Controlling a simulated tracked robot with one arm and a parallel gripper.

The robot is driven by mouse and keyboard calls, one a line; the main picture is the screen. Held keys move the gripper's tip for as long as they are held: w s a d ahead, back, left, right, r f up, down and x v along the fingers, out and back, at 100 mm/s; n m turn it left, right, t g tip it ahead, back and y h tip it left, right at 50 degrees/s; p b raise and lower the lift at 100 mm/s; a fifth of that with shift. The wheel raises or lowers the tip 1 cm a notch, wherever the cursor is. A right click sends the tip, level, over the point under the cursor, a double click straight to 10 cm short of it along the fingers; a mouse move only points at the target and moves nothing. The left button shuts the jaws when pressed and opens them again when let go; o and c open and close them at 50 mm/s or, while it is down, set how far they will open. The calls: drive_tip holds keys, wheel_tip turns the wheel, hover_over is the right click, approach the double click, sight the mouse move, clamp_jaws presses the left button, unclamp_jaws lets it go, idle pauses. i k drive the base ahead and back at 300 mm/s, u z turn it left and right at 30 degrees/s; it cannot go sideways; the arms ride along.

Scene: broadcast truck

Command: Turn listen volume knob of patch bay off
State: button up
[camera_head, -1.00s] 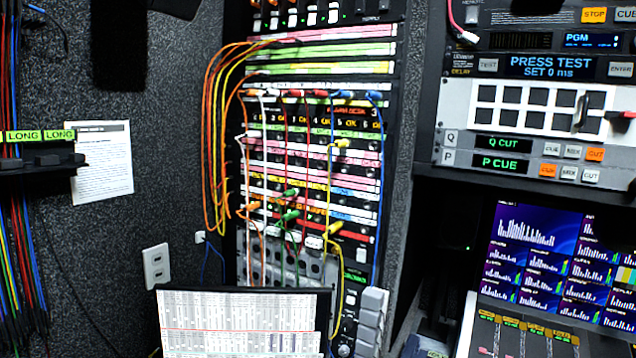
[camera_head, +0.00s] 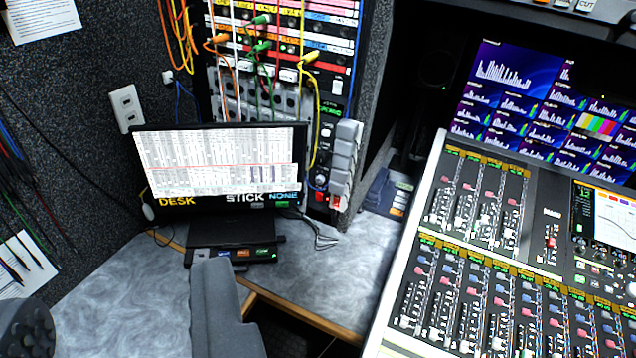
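The patch bay (camera_head: 262,62) stands upright at the top centre, cut off by the upper edge of the picture. Orange, green, yellow and white cords hang from its sockets. On its narrow right strip, a small round knob (camera_head: 321,180) sits low, just right of the monitor. Another small round control (camera_head: 327,130) is above it, under a green-lit label. I cannot read which one is the listen volume, nor how either is turned. My gripper cannot be made out in this view, and nothing touches the knobs.
A monitor (camera_head: 218,165) stands on the grey desk (camera_head: 315,275), left of the knobs. Grey stacked blocks (camera_head: 345,165) stick out close on their right. A large mixing console (camera_head: 480,240) fills the right. A dark grey upright shape (camera_head: 222,310) rises at the front.

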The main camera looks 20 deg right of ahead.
sight(320, 180)
drive_tip(key=k, duration=1.2)
drive_tip(key=z, duration=0.6)
drive_tip(key=i, duration=2.1)
drive_tip(key=u, duration=0.85)
